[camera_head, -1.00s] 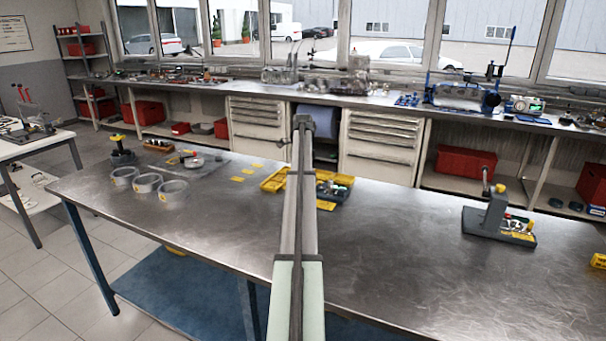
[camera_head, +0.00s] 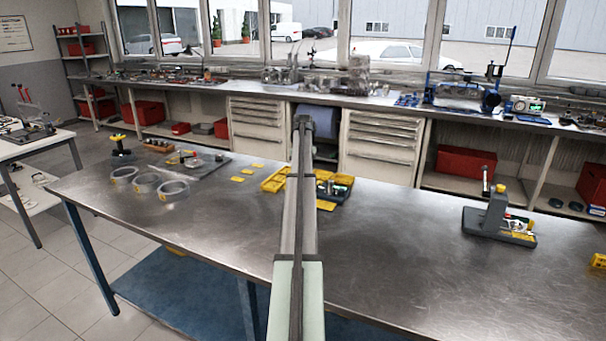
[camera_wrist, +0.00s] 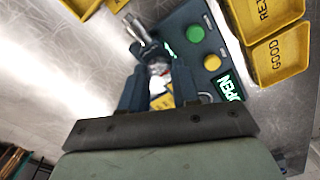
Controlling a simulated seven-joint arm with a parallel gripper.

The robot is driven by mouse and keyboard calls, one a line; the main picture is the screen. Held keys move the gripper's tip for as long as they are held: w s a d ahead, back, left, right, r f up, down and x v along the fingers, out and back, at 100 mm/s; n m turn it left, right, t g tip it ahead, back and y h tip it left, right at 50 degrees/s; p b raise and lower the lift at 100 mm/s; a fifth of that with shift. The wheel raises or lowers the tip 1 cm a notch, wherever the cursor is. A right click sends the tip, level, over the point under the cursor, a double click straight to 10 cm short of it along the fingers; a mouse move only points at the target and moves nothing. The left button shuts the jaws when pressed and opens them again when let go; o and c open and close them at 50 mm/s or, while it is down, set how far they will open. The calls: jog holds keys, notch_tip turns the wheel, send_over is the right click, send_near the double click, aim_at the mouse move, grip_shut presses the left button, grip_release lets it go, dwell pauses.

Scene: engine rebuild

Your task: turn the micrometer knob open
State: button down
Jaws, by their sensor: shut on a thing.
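A yellow and white patch shows between the fingers, below the knob. In the head view, my arm hides the gripper and the knob; part of the dark fixture (camera_head: 330,194) shows just right of the arm.
Yellow trays marked GOOD (camera_wrist: 281,55) and RE, partly cut off, stand beside the fixture. On the steel table (camera_head: 400,250), clear rings (camera_head: 173,190) lie left and a grey stand (camera_head: 495,215) stands right. The front middle of the table is bare.

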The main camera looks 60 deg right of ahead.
jog(key=m, duration=0.5)
jog(key=shift+m, duration=0.4)
dwell(0.4)
jog(key=c, duration=0.8)
grip_release()
jog(key=shift+r, duration=0.1)
notch_tip(320, 180, up, 14)
jog(key=shift+f, duration=0.15)
